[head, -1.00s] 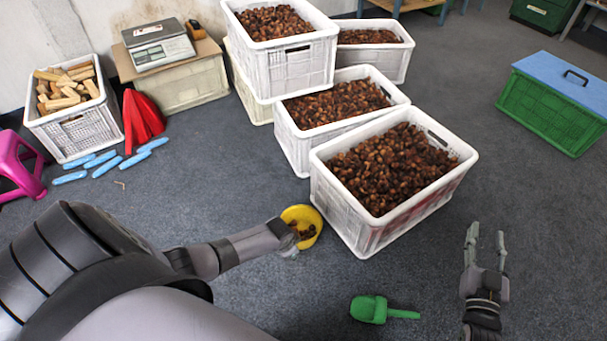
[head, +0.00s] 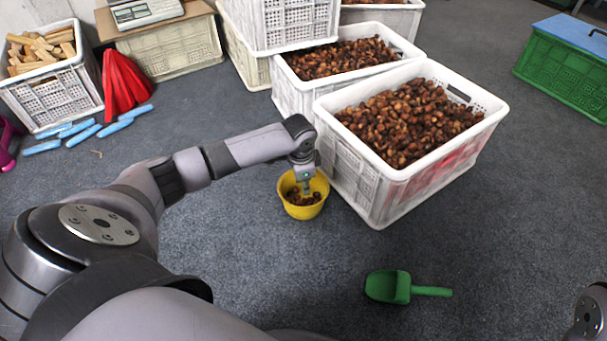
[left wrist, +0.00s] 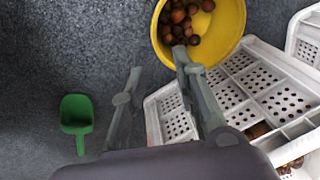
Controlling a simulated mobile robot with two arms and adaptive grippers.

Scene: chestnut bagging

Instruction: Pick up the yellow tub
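The yellow tub (head: 290,207) stands upright on the floor beside the nearest white crate, with a few chestnuts inside. It also shows at the top of the left wrist view (left wrist: 228,40). My left gripper (head: 305,186) reaches down over the tub from above. In the left wrist view my left gripper (left wrist: 159,58) has its two fingers apart. One fingertip overlaps the tub's rim and the other is outside it; I cannot tell whether they touch it. My right gripper is out of view; only part of my right arm shows at the lower right corner.
The chestnut-filled white crate (head: 357,188) stands close to the tub's right. A green scoop (head: 390,287) lies on the floor in front. Blue objects (head: 80,130) and a red object (head: 121,85) lie at the left. The floor between tub and scoop is clear.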

